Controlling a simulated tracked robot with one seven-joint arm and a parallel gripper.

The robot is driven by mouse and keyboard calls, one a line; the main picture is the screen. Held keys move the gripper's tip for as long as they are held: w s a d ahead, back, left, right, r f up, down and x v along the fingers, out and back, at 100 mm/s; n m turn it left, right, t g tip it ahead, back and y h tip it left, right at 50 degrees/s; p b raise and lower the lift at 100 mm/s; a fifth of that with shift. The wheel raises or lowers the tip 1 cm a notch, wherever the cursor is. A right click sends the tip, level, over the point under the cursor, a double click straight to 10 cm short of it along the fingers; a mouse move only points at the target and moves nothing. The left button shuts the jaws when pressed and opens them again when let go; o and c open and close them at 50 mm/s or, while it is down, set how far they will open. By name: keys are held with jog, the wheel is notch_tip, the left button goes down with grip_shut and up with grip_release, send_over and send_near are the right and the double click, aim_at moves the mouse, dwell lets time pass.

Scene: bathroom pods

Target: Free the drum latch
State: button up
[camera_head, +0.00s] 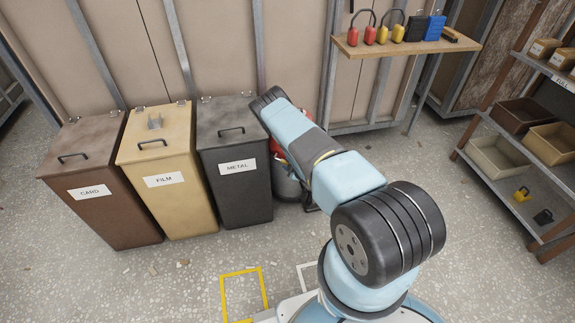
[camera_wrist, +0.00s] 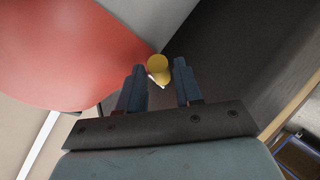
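A grey drum (camera_head: 288,187) with a red part (camera_head: 276,150) on top stands just right of the METAL bin in the head view, largely hidden behind my arm. In the wrist view a large red rounded surface (camera_wrist: 70,50) fills the upper left. A small yellow rounded piece (camera_wrist: 158,66) with a pale edge lies ahead, between the lines of my fingers. My gripper (camera_wrist: 160,72) is open, its two dark fingers apart on either side of that piece; I cannot tell whether they touch it. No latch can be clearly made out. The gripper is hidden in the head view.
The METAL bin (camera_head: 236,185) stands close to the drum, beside the FILM bin (camera_head: 166,195) and CARD bin (camera_head: 100,205). A rack (camera_head: 535,170) with trays stands right. The floor in front is mostly clear.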

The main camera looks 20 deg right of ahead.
jog(key=v, duration=1.2)
jog(key=shift+s, duration=0.35)
jog(key=shift+w+d+r, duration=0.1)
jog(key=shift+d+r, duration=0.05)
jog(key=shift+r, duration=0.05)
